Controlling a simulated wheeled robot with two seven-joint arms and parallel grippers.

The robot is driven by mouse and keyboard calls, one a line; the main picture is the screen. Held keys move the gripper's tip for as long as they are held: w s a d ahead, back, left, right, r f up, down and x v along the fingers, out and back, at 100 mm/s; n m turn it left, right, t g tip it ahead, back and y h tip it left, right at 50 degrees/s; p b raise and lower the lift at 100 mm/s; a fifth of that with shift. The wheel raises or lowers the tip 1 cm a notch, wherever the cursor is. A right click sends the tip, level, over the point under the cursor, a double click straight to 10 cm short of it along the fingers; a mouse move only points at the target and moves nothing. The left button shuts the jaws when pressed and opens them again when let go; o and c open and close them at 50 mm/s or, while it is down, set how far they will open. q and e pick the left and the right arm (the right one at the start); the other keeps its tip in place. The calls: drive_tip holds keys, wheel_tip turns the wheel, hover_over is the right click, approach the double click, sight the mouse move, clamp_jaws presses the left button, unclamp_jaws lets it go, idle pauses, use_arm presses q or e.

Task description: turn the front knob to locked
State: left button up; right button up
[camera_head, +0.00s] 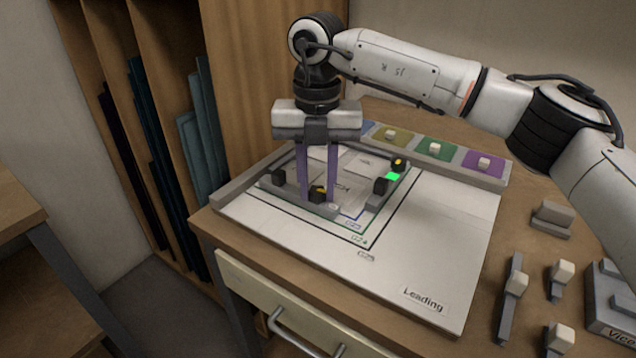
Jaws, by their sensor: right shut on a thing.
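The front knob (318,193) is black with a yellow mark and sits on a grey bar along the front of the small frame on the white board. My right gripper (318,196) reaches down from above, its two purple fingers shut on the front knob, one on each side. The fingers hide part of the knob, and I cannot read its exact angle. A second black knob with a yellow top (399,164) stands at the frame's back right, beside a lit green patch (392,176). My left gripper is not in view.
A rail of coloured pads with white knobs (436,148) runs along the back. Grey tools with pale blocks (516,283) stand at right. The board's front, near the "Leading" label (423,299), is clear.

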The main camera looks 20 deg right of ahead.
sight(316, 191)
drive_tip(key=shift+w+r+m, duration=0.1)
drive_tip(key=shift+m, duration=1.4)
drive_tip(key=o, duration=1)
drive_tip(key=shift+o, duration=0.2)
wheel_tip(316, 191, up, 10)
drive_tip(key=shift+r, duration=0.15)
